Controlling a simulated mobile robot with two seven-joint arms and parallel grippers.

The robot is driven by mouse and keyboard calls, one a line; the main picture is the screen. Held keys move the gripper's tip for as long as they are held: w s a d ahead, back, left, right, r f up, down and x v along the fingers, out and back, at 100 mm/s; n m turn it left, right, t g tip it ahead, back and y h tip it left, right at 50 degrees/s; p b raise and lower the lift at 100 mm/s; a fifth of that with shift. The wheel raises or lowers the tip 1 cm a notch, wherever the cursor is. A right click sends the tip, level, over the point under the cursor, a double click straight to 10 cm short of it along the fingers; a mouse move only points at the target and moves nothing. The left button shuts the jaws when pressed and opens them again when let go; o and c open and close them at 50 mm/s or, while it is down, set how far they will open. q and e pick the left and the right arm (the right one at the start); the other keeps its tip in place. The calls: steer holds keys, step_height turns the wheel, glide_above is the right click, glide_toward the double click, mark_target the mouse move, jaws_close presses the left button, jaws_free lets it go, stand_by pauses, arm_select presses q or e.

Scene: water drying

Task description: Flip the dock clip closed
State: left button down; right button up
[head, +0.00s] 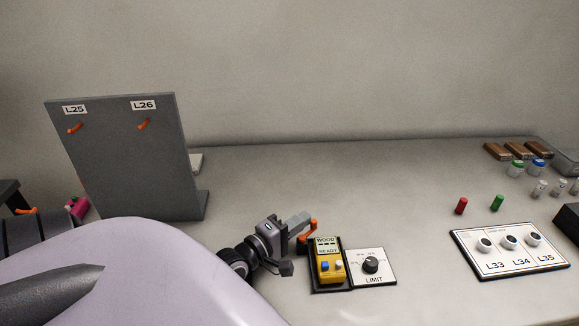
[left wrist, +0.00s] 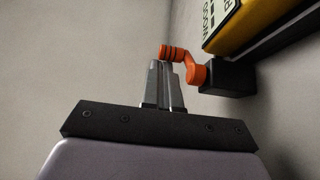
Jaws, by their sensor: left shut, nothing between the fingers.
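The dock clip (head: 313,227) is an orange bent lever at the upper left corner of the black dock (head: 346,282). In the left wrist view the orange clip (left wrist: 192,68) rises from a black block, and its ribbed end lies just beyond my fingertips. A yellow meter (head: 330,266) marked WOOD and READY sits in the dock. My left gripper (head: 304,219) is shut and empty, with its fingertips right beside the clip; it also shows in the left wrist view (left wrist: 162,66). I cannot tell whether they touch. My right gripper is in neither view.
A LIMIT dial plate (head: 383,279) lies right of the dock. A grey panel (head: 125,190) with two orange hooks stands at the left. A white board (head: 510,263) with round sockets, red (head: 461,206) and green (head: 497,203) cylinders, and wooden blocks are at the right. The middle of the table is clear.

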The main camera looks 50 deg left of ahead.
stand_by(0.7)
arm_select(q)
step_height(320, 180, up, 20)
steer(key=p, duration=0.5)
steer(key=shift+s, duration=0.1)
stand_by(0.4)
